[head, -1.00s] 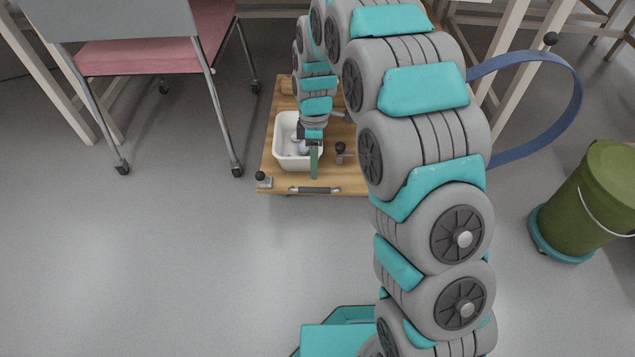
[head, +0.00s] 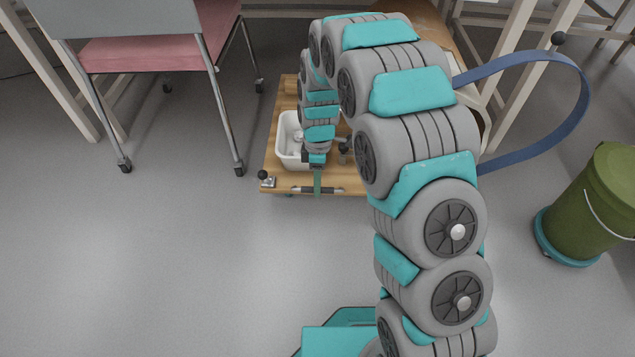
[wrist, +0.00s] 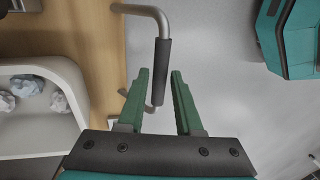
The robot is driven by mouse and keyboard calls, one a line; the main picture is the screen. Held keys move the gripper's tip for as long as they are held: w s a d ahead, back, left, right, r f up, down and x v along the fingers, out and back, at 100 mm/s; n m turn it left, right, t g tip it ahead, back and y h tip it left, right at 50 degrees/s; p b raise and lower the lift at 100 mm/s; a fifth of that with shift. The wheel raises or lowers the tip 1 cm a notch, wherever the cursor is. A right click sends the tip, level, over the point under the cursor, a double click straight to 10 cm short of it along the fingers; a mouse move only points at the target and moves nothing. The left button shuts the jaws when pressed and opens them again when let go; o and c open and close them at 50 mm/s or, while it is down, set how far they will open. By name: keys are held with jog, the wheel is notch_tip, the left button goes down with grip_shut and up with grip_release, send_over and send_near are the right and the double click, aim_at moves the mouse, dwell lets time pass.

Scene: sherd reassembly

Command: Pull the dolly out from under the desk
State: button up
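The dolly (head: 270,183) is a low wooden board; its front part lies out on the floor and its back runs toward the desk, partly hidden by my arm. A bar handle with a dark grip (head: 300,189) runs along its front edge and also shows in the wrist view (wrist: 163,60). My gripper (head: 317,190) is over this handle. In the wrist view its green fingers (wrist: 160,72) are open, one on each side of the dark grip, with gaps visible. I cannot tell how far above the grip they are. The desk (head: 535,55) shows mainly as pale legs.
A white tub (head: 284,150) on the dolly holds pale crumpled pieces (wrist: 30,88). Dark-knobbed fittings (head: 263,176) stand on the board. A pink-seated chair (head: 145,52) is left; a green bin (head: 600,200) and blue strap loop (head: 578,105) are right. Floor in front is clear.

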grip_shut()
dwell(1.0)
